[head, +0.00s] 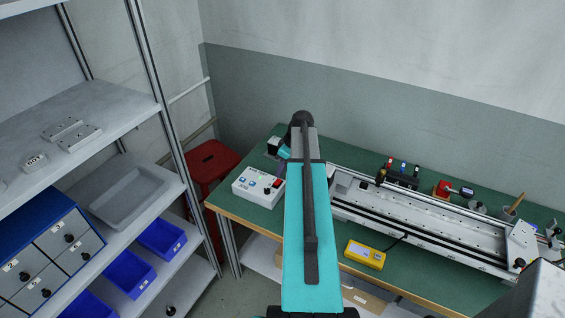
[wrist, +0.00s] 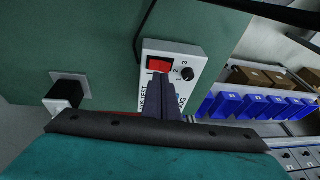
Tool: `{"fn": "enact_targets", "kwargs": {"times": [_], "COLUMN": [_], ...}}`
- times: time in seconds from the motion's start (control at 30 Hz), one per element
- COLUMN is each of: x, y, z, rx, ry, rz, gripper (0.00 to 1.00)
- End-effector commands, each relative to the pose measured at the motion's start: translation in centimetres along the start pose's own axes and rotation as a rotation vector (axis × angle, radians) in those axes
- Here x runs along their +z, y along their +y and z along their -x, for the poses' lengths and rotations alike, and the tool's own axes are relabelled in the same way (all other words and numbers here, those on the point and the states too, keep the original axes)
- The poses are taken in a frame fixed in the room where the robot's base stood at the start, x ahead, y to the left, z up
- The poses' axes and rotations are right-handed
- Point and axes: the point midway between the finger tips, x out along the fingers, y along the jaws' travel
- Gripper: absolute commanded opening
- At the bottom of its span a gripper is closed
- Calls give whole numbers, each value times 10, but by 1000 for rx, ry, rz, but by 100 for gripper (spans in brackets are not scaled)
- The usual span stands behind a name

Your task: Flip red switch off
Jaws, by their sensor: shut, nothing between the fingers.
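The red switch (head: 277,183) is on the top panel of a white control box (head: 250,188) at the left end of the green bench. In the wrist view the red rocker switch (wrist: 159,64) sits beside a black numbered knob (wrist: 187,74) on the white box (wrist: 186,49). My gripper (wrist: 161,78) is shut and empty, its dark fingers pointing at the panel with the tips at the switch's lower edge. Whether they touch it I cannot tell. The fingers hide part of the panel.
A long rail fixture (head: 430,220) fills the bench to the right, with a yellow meter (head: 365,255) in front. A red stool (head: 212,160) and a shelf with blue bins (head: 162,238) stand left. A dark square with a white block (wrist: 68,92) is left of the box in the wrist view.

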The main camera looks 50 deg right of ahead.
Motion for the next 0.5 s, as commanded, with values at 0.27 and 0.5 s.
{"fn": "enact_targets", "kwargs": {"times": [0.27, 0.5], "x": [5, 7], "y": [-5, -6], "z": [-17, -24], "rx": [-1, 0], "ry": [0, 0], "rz": [1, 0], "gripper": [0, 0]}}
